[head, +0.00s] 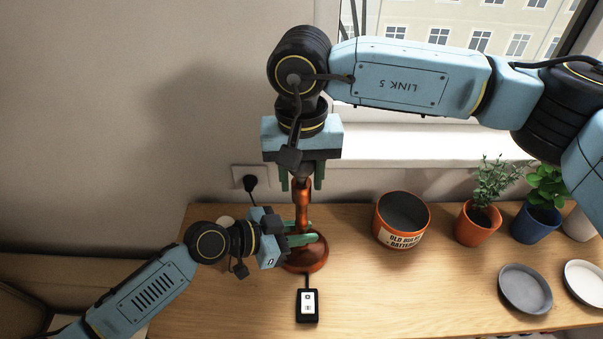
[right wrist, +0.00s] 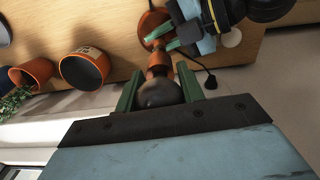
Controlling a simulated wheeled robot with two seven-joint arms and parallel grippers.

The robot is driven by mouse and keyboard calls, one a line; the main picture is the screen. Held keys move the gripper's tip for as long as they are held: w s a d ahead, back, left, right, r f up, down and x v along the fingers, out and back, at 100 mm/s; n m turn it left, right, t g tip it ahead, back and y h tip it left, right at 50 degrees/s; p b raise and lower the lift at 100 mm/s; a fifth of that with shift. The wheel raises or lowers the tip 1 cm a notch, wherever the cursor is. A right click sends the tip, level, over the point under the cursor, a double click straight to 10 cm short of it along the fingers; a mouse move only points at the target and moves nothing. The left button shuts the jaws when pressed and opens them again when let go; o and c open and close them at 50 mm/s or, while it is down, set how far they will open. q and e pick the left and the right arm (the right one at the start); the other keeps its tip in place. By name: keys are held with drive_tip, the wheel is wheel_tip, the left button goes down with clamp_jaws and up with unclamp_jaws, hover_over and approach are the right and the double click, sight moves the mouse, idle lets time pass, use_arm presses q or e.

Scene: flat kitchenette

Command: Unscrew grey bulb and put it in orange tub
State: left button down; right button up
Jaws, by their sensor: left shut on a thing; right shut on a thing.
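A copper-orange lamp (head: 302,205) stands upright on the wooden table, its round base (head: 305,262) flat. My left gripper (head: 308,232) is shut on the lamp's lower stem, just above the base; it also shows in the right wrist view (right wrist: 178,38). My right gripper (head: 302,180) points down over the lamp's top and is shut on the grey bulb (right wrist: 158,92). The bulb is in line with the socket; I cannot tell how firmly it is seated. The orange tub (head: 383,226), dark inside and labelled for old bulbs and batteries, stands right of the lamp.
A black switch box (head: 307,305) on a cord lies in front of the lamp. A wall plug (head: 250,182) is behind it. Plants in an orange pot (head: 478,226) and a blue pot (head: 535,225) stand right, with a grey plate (head: 525,289). The table between lamp and tub is clear.

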use_arm(q)
drive_tip(key=shift+f, duration=0.1)
use_arm(e)
drive_tip(key=n, duration=0.4)
drive_tip(key=shift+w+d+n, duration=0.1)
drive_tip(key=shift+n, duration=0.2)
drive_tip(key=shift+r, duration=0.2)
drive_tip(key=shift+r, duration=0.95)
drive_tip(key=shift+r, duration=0.1)
drive_tip(key=shift+r, duration=1.9)
use_arm(q)
drive_tip(key=c, duration=1.2)
unclamp_jaws()
